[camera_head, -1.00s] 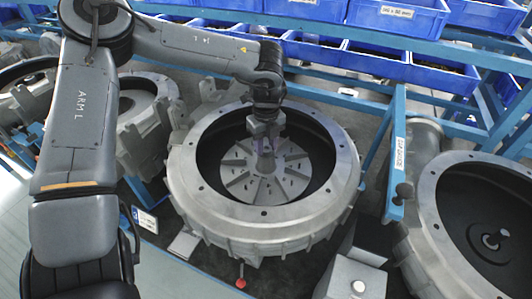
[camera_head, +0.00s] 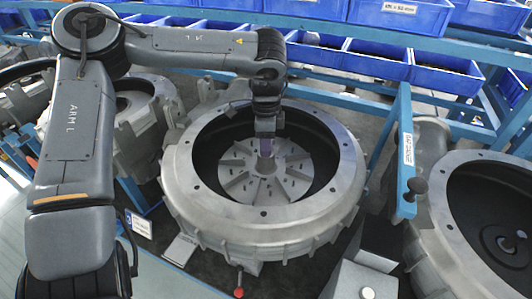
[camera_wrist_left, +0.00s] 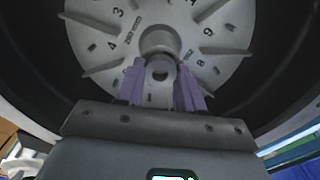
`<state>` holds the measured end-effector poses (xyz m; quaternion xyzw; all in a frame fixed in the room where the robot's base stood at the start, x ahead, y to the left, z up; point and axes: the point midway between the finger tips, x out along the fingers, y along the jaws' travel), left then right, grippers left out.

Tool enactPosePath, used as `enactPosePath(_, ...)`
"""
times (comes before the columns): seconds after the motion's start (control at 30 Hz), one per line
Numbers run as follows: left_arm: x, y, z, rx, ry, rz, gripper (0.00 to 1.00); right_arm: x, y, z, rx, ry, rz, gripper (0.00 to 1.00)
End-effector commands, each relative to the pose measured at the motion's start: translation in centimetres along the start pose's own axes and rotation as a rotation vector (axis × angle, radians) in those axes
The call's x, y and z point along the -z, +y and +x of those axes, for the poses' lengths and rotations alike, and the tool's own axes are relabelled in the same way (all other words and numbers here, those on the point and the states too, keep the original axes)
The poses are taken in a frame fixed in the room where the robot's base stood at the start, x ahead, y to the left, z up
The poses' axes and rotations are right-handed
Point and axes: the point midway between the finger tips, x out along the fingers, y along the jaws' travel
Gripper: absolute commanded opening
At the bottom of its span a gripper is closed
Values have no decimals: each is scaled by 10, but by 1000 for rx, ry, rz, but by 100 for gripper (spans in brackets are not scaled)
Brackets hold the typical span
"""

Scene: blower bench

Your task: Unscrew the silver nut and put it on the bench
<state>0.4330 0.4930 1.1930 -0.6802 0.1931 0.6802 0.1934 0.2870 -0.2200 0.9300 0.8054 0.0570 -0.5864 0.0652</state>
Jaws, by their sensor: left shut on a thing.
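The silver nut (camera_wrist_left: 160,70) is a small grey ring with a dark hole, seen in the left wrist view between my purple fingertips. My left gripper (camera_wrist_left: 161,76) is shut on it. Behind the nut is the round grey hub of the finned, numbered impeller (camera_wrist_left: 105,38). In the head view my left gripper (camera_head: 265,148) points down into the blower housing (camera_head: 190,190), over the impeller's middle. The nut is too small and too covered there to make out clearly. I cannot tell whether it still touches the shaft. My right gripper is out of view.
A second open housing (camera_head: 440,225) stands at right, with another at left (camera_head: 130,110). Blue bins (camera_head: 375,60) line the back on a blue frame.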

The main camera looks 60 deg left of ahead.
Motion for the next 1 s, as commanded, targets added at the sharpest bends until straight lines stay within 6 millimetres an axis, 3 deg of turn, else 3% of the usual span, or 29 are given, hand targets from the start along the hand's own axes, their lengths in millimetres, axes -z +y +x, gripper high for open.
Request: enactPosePath(1.0,0,0,1,0,1,-743,3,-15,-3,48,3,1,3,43)
